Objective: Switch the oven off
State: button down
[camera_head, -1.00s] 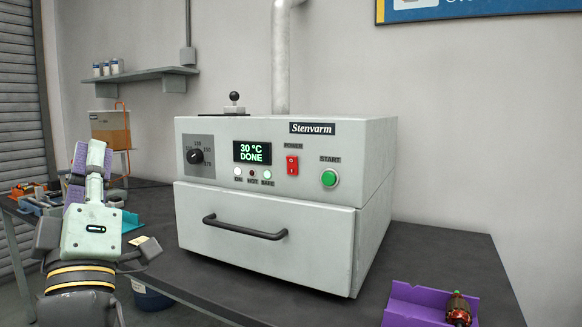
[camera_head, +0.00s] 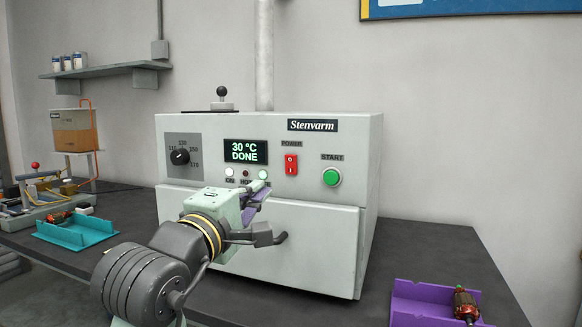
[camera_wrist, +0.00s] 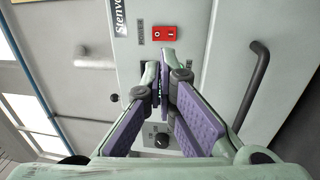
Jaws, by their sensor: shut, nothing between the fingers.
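The grey oven (camera_head: 330,235) stands on the dark bench, its drawer front closed. Its display (camera_head: 245,152) reads 30 °C DONE. The red power switch (camera_head: 291,164) is on the panel right of the display; it also shows in the wrist view (camera_wrist: 164,34). The green start button (camera_head: 331,177) is to its right. My gripper (camera_head: 262,188) is in front of the panel, below and left of the switch. In the wrist view my gripper (camera_wrist: 164,60) has its purple-padded fingers together and empty, pointing toward the switch with a gap between.
The dark drawer handle (camera_head: 281,238) sticks out below my gripper, partly hidden by it. A temperature knob (camera_head: 180,157) is at the panel's left. A purple tray (camera_head: 405,312) with a wound armature (camera_head: 466,306) lies right; a teal tray (camera_head: 95,228) lies left.

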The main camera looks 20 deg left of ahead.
jog(key=shift+d, duration=0.1)
jog(key=p, duration=0.4)
send_near(290, 161)
jog(key=w, duration=0.7)
jog(key=shift+d+r, duration=0.15)
jog(key=shift+r, duration=0.15)
jog(key=shift+w+d+r+p, duration=0.15)
jog(key=shift+r+p, duration=0.1)
jog(key=shift+p, duration=0.25)
jog(key=shift+w, duration=0.1)
jog(key=shift+f, duration=0.1)
